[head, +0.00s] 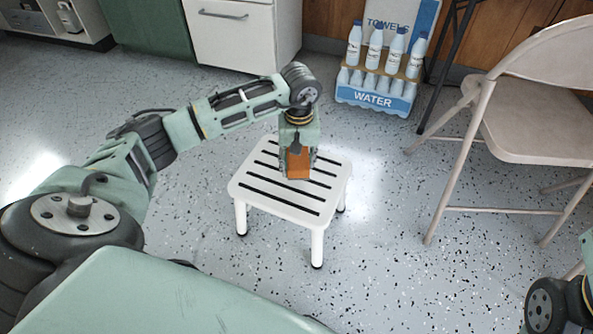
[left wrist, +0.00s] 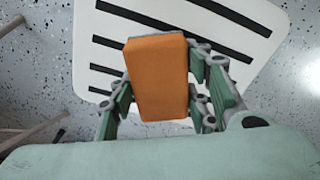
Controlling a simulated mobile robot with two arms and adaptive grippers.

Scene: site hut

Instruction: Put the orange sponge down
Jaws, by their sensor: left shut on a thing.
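The orange sponge (head: 299,164) is a block held upright in my left gripper (head: 298,168), over the middle of a white slatted stool (head: 265,196). In the left wrist view the sponge (left wrist: 158,78) sits between the two fingers of the left gripper (left wrist: 160,95), which are shut on its sides. The stool top (left wrist: 250,50) with its black slots lies beneath it. The sponge's lower end is close to the slats; I cannot tell whether it touches. My right gripper is not in view; only part of my right arm shows at the lower right edge.
A beige folding chair (head: 530,135) stands to the right. A pack of water bottles (head: 375,98) stands at the back by a towels box (head: 400,14). A white cabinet (head: 232,45) is at the back left. The stool top is otherwise bare, with open speckled floor around it.

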